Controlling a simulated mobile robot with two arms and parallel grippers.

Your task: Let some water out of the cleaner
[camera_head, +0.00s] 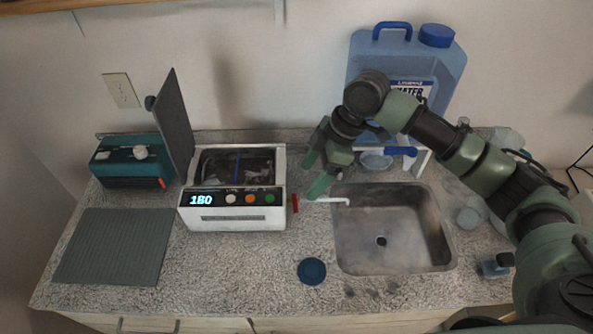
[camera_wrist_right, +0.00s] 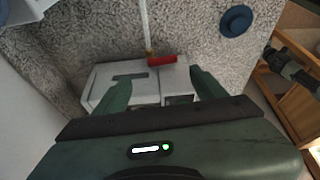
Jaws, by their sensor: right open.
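The cleaner (camera_head: 232,213) is a white box with an open top, a raised dark lid (camera_head: 173,125) and a lit "180" display. A red valve handle (camera_head: 295,203) is on its right side; it also shows in the right wrist view (camera_wrist_right: 161,60). A thin white drain pipe (camera_head: 332,200) runs from that side to over the sink (camera_head: 436,232). My right gripper (camera_head: 313,172) is open and empty beside the cleaner's right side. In the right wrist view the red handle lies just beyond and between the fingertips (camera_wrist_right: 160,80). My left gripper is not seen.
A blue water jug (camera_head: 453,65) stands behind the sink. A teal box (camera_head: 120,170) and a grey ribbed mat (camera_head: 113,247) are at left. The counter before the cleaner is clear.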

